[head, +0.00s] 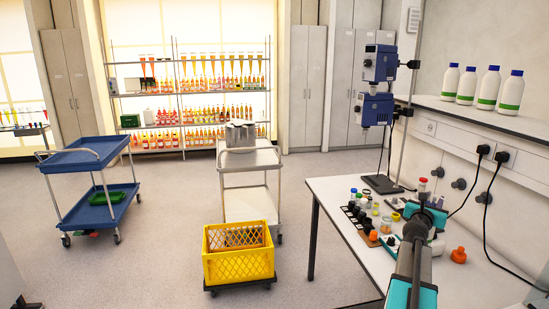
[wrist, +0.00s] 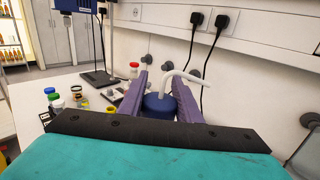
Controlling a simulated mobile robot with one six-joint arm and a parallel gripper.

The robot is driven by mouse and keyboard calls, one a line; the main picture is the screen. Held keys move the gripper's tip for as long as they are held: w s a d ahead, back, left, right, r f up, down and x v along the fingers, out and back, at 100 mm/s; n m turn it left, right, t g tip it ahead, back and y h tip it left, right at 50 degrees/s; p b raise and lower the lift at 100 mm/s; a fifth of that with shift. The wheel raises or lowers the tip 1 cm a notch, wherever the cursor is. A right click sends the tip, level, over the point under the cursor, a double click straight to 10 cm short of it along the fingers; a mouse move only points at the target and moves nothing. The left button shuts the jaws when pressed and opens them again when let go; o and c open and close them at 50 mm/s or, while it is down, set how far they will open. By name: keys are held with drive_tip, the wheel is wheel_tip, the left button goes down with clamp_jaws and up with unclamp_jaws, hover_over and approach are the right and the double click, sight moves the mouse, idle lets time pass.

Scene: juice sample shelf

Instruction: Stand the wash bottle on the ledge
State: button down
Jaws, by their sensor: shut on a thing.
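The wash bottle (wrist: 160,105), with a blue cap and a bent white spout, sits between my gripper's purple fingers in the wrist view. My gripper (wrist: 158,92) is shut on it near the cap. The bottle's lower part is hidden behind my gripper in that view. In the head view my gripper (head: 424,208) is over the bench, and it and my arm cover most of the bottle. The ledge (head: 470,112) runs along the right wall, higher than the bench top. I cannot tell whether the bottle's base touches the bench.
Several white bottles (head: 488,88) with blue caps and green bands stand along the ledge. The bench (head: 340,194) holds small jars, a stirrer stand (head: 381,184) and an orange piece (head: 459,255). Black plugs and cables (head: 484,200) hang from the wall below the ledge.

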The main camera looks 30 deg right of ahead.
drive_tip(key=w+a+f+n+t+y+b, duration=0.2)
drive_tip(key=w+a+f+n+t+y, duration=0.3)
drive_tip(key=w+a, duration=0.55)
drive_tip(key=w+a+f+n+t+y+b, duration=0.1)
drive_tip(key=w+a+f+n+t+y, duration=0.55)
drive_tip(key=a, duration=0.65)
drive_tip(key=w+a+f+n+y+b, duration=0.1)
drive_tip(key=w+a+f+y, duration=0.15)
drive_tip(key=a, duration=0.45)
drive_tip(key=w+a+f+n+y+b, duration=0.1)
drive_tip(key=w+a+y, duration=0.2)
drive_tip(key=a, duration=0.4)
drive_tip(key=s+a+f+n+g+y+b, duration=0.1)
drive_tip(key=s+a+f+n+g+y, duration=0.1)
drive_tip(key=a, duration=0.7)
drive_tip(key=s+a+f+n+g+y+b, duration=0.1)
drive_tip(key=s+a+f+n+g+y, duration=0.2)
drive_tip(key=a, duration=0.7)
drive_tip(key=s+a+f+n+g+y+b, duration=0.1)
drive_tip(key=s+a+f+n+g+y, duration=0.2)
drive_tip(key=a+y, duration=0.6)
drive_tip(key=shift+a+n, duration=0.6)
drive_tip(key=shift+n, duration=0.65)
drive_tip(key=shift+w+a+f+g, duration=0.1)
drive_tip(key=shift+g, duration=0.15)
